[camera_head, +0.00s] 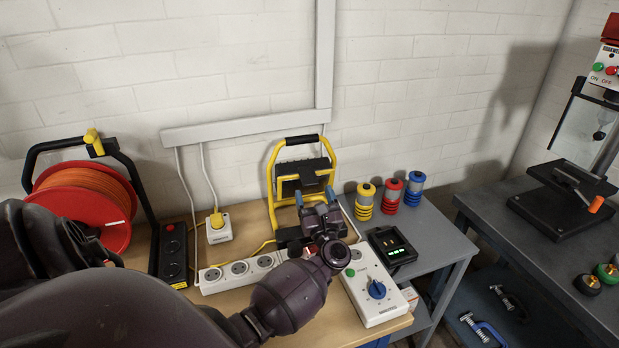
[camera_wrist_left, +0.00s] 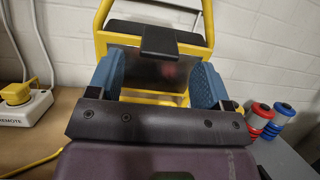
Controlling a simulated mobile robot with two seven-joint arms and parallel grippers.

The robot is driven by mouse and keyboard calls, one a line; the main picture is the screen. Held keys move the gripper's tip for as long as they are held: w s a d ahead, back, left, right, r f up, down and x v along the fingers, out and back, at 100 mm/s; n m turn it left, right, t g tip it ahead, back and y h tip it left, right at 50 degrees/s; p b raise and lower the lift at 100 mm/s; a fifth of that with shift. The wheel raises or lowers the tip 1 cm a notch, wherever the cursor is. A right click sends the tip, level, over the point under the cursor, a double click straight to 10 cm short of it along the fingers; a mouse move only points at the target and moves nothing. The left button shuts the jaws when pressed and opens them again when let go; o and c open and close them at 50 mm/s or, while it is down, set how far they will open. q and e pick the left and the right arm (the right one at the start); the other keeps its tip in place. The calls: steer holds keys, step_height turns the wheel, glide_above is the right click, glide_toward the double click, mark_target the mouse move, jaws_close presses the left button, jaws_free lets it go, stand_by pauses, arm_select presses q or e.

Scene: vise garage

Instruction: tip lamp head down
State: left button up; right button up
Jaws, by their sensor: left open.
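The work lamp has a yellow tubular frame (camera_head: 271,179) with a black top grip and stands on the wooden bench near the wall. Its dark lamp head (camera_head: 303,168) sits inside the frame. My left gripper (camera_head: 316,197) is open in front of the lamp, its blue fingertips pointing at the head. In the left wrist view the lamp head (camera_wrist_left: 160,72) shows between the two blue fingers (camera_wrist_left: 155,85), with a black tab on its upper edge. I cannot tell whether the fingers touch it. My gripper and forearm hide the lamp's lower part. My right gripper is out of view.
A red cable reel (camera_head: 85,200) stands at the left. A white power strip (camera_head: 239,270) and a white switch box (camera_head: 372,291) lie in front of the lamp. Yellow, red and blue cylinders (camera_head: 390,193) and a charger (camera_head: 391,246) stand to the right.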

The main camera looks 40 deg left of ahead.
mark_target(311, 185)
arm_select(q)
steer(key=x, duration=0.3)
steer(key=shift+w+a+r+p, duration=0.2)
steer(key=shift+a+p, duration=0.1)
steer(key=shift+p, duration=0.1)
steer(key=shift+w+a+r, duration=0.15)
steer(key=shift+w+a, duration=0.15)
steer(key=shift+a, duration=0.15)
steer(key=shift+c, duration=0.3)
steer(key=c, duration=1.2)
steer(key=b, duration=0.1)
steer(key=f+b, duration=0.1)
steer(key=b, duration=0.1)
steer(key=shift+s+d+f, duration=0.15)
steer(key=shift+d+f, duration=0.05)
steer(key=shift+f, duration=0.1)
steer(key=shift+s+d+f+b, duration=0.2)
steer(key=shift+f+b, duration=0.4)
steer(key=shift+b, duration=0.45)
